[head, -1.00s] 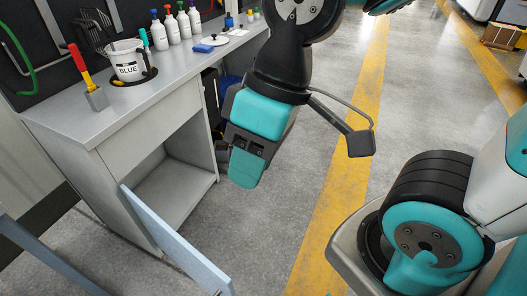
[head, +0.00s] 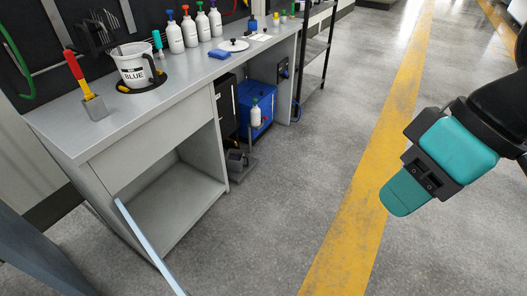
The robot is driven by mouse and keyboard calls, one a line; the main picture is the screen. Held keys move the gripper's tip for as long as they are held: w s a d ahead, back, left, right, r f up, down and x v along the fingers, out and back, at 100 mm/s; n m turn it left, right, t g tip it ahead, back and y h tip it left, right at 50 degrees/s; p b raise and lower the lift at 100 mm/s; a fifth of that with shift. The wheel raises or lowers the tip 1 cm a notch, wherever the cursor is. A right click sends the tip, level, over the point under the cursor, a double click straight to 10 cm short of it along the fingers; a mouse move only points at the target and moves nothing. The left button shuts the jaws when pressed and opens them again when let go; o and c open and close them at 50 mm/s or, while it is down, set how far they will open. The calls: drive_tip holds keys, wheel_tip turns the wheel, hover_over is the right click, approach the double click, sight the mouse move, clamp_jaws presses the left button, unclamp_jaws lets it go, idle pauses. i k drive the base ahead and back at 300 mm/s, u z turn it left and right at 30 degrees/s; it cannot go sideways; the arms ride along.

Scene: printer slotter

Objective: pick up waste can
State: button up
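I cannot tell for sure which thing is the waste can. A blue container (head: 257,103) stands on the floor under the workbench, partly behind a small bottle with a green cap (head: 255,113). A white bucket marked BLUE (head: 133,70) stands upright in a black holder on the bench top. My gripper (head: 402,193), with teal fingers, hangs over the floor at the right, well apart from the bench and both containers. Its fingers overlap from this angle, so its opening is hidden.
The grey workbench (head: 150,105) has an open, empty lower compartment, its door (head: 150,248) swung outward at the front. Several white bottles (head: 190,30) line the back of the bench top. The floor around the yellow line (head: 345,220) is clear.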

sight(235, 159)
drive_tip(key=z, duration=0.4)
drive_tip(key=i, duration=1.7)
drive_tip(key=u, duration=0.25)
drive_tip(key=i, duration=1)
drive_tip(key=u, duration=1.15)
drive_tip(key=i, duration=0.65)
drive_tip(key=u, duration=0.4)
